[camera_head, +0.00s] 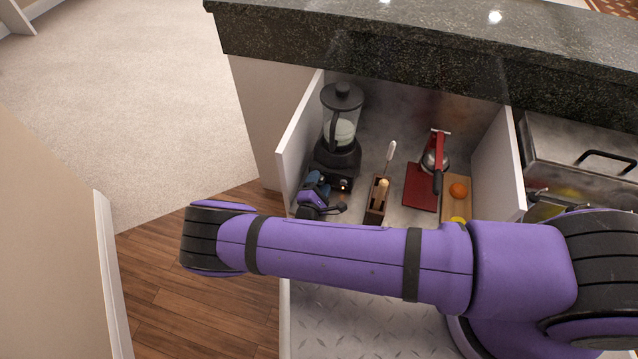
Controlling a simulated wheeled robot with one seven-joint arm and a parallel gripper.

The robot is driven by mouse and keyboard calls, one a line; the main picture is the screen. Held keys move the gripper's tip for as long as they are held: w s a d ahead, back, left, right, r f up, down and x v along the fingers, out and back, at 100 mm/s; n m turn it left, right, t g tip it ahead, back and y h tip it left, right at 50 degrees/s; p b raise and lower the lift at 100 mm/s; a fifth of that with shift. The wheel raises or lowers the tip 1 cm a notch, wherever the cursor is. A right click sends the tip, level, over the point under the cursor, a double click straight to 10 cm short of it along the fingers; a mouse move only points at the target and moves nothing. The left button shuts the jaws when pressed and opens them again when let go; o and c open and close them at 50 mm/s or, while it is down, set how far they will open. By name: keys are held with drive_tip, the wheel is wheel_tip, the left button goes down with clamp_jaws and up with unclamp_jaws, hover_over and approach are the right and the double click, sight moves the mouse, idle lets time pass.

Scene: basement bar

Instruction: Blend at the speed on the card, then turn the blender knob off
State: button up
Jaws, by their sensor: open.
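The blender (343,125) stands upright at the back left of the counter niche. It has a black lid, a clear jar with pale contents and a dark base. Small lights or markings show low on the front of the base. My gripper (328,208) is open, just in front of the base at its lower left. It partly hides the front, and I cannot make out the knob or its setting. I cannot tell whether the fingers touch the blender. I cannot pick out a card with a readable speed.
A white side panel (297,150) stands close left of my gripper. My arm crosses the foreground. Dark stone (400,50) overhangs behind.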

drive_tip(key=c, duration=0.9)
drive_tip(key=n, duration=0.7)
drive_tip(key=shift+n, duration=0.3)
drive_tip(key=n, duration=0.6)
drive_tip(key=shift+a+n, duration=0.1)
drive_tip(key=shift+n, duration=0.2)
